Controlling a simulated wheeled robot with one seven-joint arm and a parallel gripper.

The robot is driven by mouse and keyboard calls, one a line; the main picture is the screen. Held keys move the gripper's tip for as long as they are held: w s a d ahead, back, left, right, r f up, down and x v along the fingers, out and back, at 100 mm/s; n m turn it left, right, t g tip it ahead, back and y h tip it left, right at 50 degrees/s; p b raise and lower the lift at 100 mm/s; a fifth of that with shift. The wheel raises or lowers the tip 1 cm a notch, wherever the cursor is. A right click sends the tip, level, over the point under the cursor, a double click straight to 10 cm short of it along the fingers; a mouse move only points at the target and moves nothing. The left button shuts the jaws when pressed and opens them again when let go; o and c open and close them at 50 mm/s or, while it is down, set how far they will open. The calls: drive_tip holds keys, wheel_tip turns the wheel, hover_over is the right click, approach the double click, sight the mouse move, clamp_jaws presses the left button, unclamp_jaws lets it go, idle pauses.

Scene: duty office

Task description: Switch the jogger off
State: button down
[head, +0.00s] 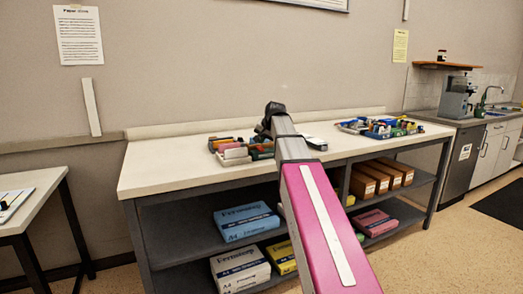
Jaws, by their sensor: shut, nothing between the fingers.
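No machine that I can clearly tell is the jogger shows. A low white and grey item (314,143) lies on the long bench just right of my arm, partly hidden by it; I cannot tell what it is. My arm reaches from the bottom edge over the bench. My gripper (264,126) is at its dark far end, above the bench top near the back, seen from behind. Its fingers are shut and empty, and mostly hidden. No switch can be made out.
The long bench (170,173) holds a tray of mixed items (232,151) left of my arm and a blue tray (350,127) on the right. Paper packs (246,221) and brown boxes (386,172) fill the shelves. A side table (35,190) stands left; floor between is clear.

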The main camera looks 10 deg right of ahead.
sight(261, 148)
drive_tip(key=shift+w+a+r, duration=0.1)
drive_tip(key=shift+w+r, duration=0.15)
drive_tip(key=shift+r, duration=1)
drive_tip(key=shift+w+r, duration=0.2)
drive_tip(key=shift+r, duration=1.05)
